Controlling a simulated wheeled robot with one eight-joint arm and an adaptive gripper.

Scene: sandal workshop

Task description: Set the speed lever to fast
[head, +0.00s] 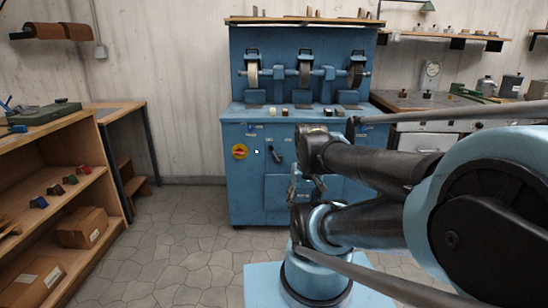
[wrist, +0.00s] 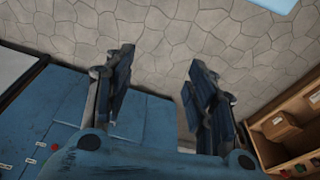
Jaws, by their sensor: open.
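A blue machine (head: 290,185) with a row of wheels on top stands against the back wall. A dark lever (head: 275,152) sits on its front panel, right of a yellow and red switch (head: 239,152). The lever looks tilted; its setting and labels are too small to read. My gripper (wrist: 163,68) is open and empty in the wrist view, with stone floor between its fingers. Part of a blue surface, likely the machine, with small labels (wrist: 32,161) shows at lower left there. The lever cannot be made out in that view. In the head view my arm hides the panel's right side.
A wooden shelf (head: 100,150) with cardboard boxes (head: 82,227) stands at left; shelving (wrist: 285,130) also shows at right in the wrist view. A bench (head: 440,100) with tools stands at the back right. The stone floor (head: 180,230) left of the machine is clear.

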